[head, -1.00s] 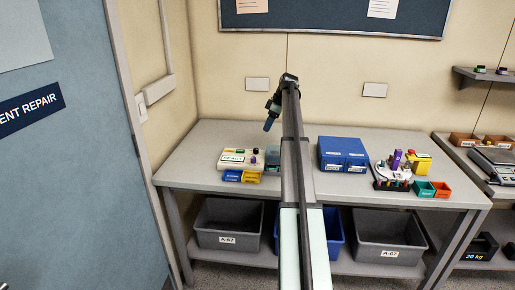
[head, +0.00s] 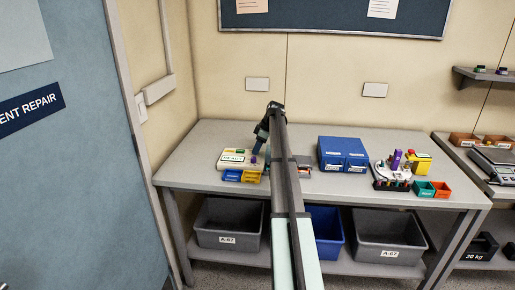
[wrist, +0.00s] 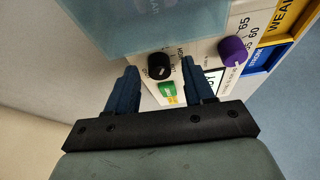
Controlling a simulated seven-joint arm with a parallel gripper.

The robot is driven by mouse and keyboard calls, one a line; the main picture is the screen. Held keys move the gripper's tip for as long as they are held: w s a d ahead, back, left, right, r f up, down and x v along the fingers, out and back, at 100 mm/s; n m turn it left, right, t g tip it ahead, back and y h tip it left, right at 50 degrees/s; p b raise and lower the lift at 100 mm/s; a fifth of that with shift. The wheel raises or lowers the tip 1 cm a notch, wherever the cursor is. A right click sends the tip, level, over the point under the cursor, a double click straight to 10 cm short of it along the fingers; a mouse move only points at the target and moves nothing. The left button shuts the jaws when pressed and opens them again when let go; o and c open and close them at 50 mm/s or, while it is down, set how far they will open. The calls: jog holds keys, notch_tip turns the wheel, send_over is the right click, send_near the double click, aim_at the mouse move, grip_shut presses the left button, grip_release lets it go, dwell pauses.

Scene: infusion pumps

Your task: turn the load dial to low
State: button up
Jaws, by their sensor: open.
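The off-white pump panel (head: 232,157) sits on the left part of the bench. In the wrist view its face shows a black knob (wrist: 160,66) with small print around it, and a purple knob (wrist: 233,50) beside numbers such as 65 and 60. I cannot read which knob is labelled load. My gripper (wrist: 159,68) is open, its blue fingers on either side of the black knob in the picture; contact cannot be told. A green button or tag (wrist: 167,93) lies between the fingers. In the head view my gripper (head: 257,150) is above the panel's right end.
A teal translucent box (wrist: 125,22) stands close beside the knobs. Yellow (head: 251,177) and blue (head: 232,175) bins stand in front of the panel. Blue drawers (head: 342,153) and a round rack (head: 392,176) are further right. The bench's back left is clear.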

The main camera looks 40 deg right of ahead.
jog(key=shift+f, duration=0.15)
grip_shut()
dwell(0.5)
